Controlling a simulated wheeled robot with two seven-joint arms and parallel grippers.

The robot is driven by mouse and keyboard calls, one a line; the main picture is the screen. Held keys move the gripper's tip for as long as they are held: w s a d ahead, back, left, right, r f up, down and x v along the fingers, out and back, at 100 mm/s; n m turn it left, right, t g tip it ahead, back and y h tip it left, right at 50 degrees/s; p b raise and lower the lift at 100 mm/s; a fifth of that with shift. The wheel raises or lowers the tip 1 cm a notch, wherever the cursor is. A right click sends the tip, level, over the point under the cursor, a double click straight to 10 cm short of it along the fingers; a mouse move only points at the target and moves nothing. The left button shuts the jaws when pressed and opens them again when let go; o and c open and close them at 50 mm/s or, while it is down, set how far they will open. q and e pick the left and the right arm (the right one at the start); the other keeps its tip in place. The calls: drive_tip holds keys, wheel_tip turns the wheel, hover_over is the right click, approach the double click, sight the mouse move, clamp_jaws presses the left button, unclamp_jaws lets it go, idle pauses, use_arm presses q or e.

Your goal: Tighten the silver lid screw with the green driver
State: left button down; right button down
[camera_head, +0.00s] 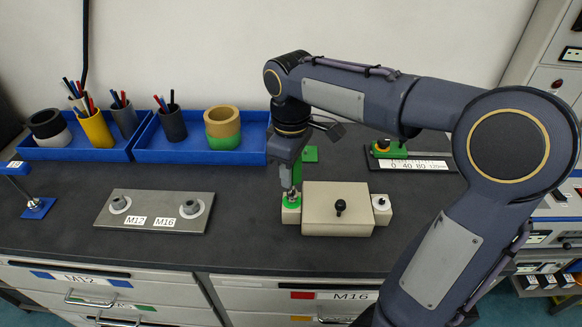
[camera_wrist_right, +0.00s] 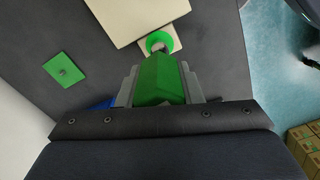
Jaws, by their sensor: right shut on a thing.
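My right gripper (camera_head: 291,163) is shut on the green driver (camera_head: 297,174) and holds it upright over the left end of a beige box (camera_head: 335,205). In the right wrist view the green driver handle (camera_wrist_right: 160,80) sits between the two grey fingers. The driver's shaft points down at a green ring (camera_head: 291,202) on the box's left tab, which also shows in the wrist view (camera_wrist_right: 160,42). The screw under the driver is hard to make out, and I cannot tell whether the tip touches it. My left gripper is not in view.
A grey plate (camera_head: 155,211) marked M12 and M16 lies left. A blue driver stand (camera_head: 38,208) and blue trays (camera_head: 195,150) stand farther left and behind.

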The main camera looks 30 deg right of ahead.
drive_tip(key=shift+r+p, duration=1.5)
drive_tip(key=shift+r, duration=0.4)
drive_tip(key=shift+r+b, duration=0.2)
drive_tip(key=shift+b, duration=0.15)
drive_tip(key=shift+r, duration=0.7)
